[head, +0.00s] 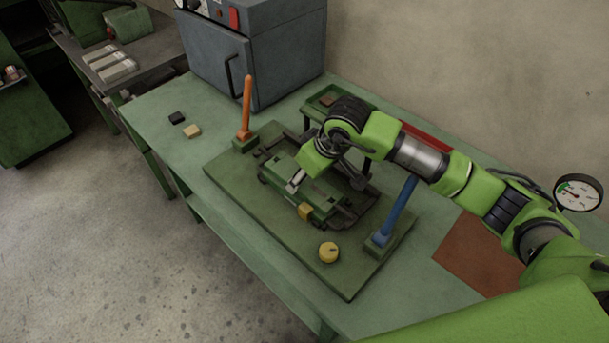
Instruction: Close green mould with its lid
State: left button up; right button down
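The green mould (323,206) is a dark green block on a green base plate (240,182) in the middle of the workbench. It has a yellow-tan block (305,211) on its front right corner. My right arm comes in from the right and bends down over the mould. My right gripper (297,182) is at the mould's top, at its near left part. I cannot tell whether the fingers are open or shut, or whether they touch it. The arm hides the mould's back part. I cannot clearly separate a lid from the mould body. My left gripper is out of view.
An orange lever (246,108) stands at the plate's left and a blue lever (395,214) at its right. A yellow knob (329,252) is at the front. A grey oven (255,50) and a green tray (325,100) are behind. The bench's left front is mostly clear.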

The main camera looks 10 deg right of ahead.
jog(key=shift+r+b, duration=0.15)
jog(key=shift+b, duration=0.3)
dwell(0.3)
jog(key=c, duration=1)
grip_release()
jog(key=shift+s+f, duration=0.15)
jog(key=shift+f, duration=0.05)
jog(key=shift+d+r, duration=0.15)
jog(key=shift+r, duration=0.4)
jog(key=v, duration=1.1)
jog(key=shift+s, duration=0.15)
